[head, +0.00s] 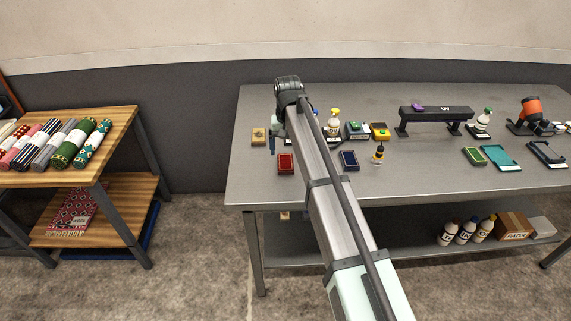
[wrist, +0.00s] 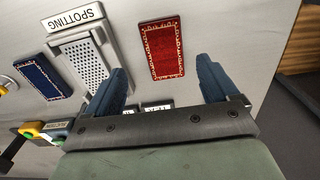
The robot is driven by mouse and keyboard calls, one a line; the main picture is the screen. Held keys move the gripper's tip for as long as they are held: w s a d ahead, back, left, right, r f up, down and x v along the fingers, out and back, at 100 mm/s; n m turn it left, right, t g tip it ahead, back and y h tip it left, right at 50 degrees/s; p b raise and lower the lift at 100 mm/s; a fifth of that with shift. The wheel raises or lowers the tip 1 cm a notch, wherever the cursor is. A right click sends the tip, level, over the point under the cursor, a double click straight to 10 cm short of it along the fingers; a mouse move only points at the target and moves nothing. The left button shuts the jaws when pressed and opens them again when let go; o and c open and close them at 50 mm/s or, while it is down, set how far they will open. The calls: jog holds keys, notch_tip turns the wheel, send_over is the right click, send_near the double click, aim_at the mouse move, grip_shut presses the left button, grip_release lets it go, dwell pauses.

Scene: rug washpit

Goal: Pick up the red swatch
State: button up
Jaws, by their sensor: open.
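The red swatch (head: 286,163) lies flat near the left front of the grey metal table. In the wrist view the red swatch (wrist: 162,48) is a dark red rectangle with a pale patterned border. My gripper (wrist: 163,66) is open, with its two blue fingers apart and nothing between them. The swatch appears ahead of the gap between the fingertips, and no contact shows. In the head view my arm hides most of the gripper (head: 273,142), which is over the table's left part, behind the swatch.
A blue swatch (wrist: 42,77) and a perforated plate (wrist: 90,62) beside a SPOTTING label (wrist: 76,19) lie left of the red swatch in the wrist view. The table edge (wrist: 270,80) is close.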

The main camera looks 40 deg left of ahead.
aim_at(286, 161)
jog(key=shift+s+a+f, duration=0.1)
jog(key=shift+a+f, duration=0.1)
jog(key=shift+f, duration=1.1)
jog(key=shift+a+f, duration=0.2)
jog(key=shift+f, duration=1.05)
jog(key=shift+c, duration=0.4)
jog(key=c, duration=1.1)
